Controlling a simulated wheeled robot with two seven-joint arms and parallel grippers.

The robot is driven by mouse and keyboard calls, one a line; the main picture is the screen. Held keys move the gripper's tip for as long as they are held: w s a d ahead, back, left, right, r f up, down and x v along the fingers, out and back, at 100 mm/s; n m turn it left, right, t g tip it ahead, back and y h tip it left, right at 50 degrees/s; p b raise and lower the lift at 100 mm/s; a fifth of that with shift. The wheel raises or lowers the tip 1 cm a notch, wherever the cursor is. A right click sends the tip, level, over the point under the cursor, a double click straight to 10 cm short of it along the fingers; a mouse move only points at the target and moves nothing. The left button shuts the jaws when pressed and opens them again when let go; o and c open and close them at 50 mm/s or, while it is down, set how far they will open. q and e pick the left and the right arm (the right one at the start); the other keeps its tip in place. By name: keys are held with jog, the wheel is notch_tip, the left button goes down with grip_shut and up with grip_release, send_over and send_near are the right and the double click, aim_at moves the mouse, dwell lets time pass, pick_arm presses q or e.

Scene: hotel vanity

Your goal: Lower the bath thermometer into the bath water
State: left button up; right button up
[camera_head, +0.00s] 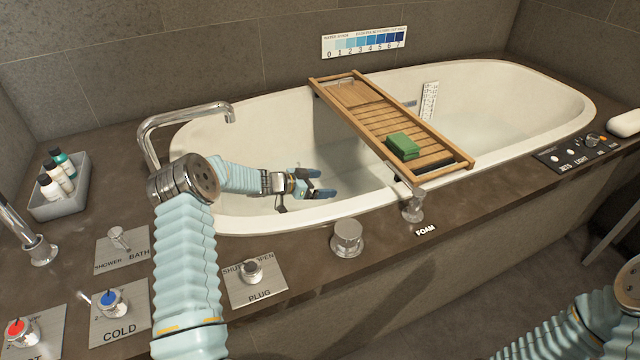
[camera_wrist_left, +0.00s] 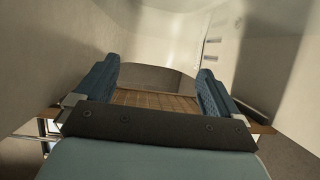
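My left gripper (camera_head: 325,183) is inside the left half of the white bathtub (camera_head: 545,88), left of the wooden tray. Its two fingers are spread apart with nothing visible between them. In the left wrist view the open fingers (camera_wrist_left: 155,88) frame the slatted wood of the tray beyond. I cannot pick out a bath thermometer in either view. I cannot clearly make out the water level in the tub. My right arm shows only at the lower right edge; its gripper is out of view.
The wooden tray (camera_head: 375,107) spans the tub and carries a green block (camera_head: 402,146). A tall curved spout (camera_head: 185,112) stands at the tub's left end. Bottles in a grey caddy (camera_head: 60,195) are far left. Knobs, including the plug knob (camera_head: 251,270), line the front ledge.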

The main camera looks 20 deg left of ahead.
pick_arm(q)
jog(key=v, duration=1.2)
dwell(0.6)
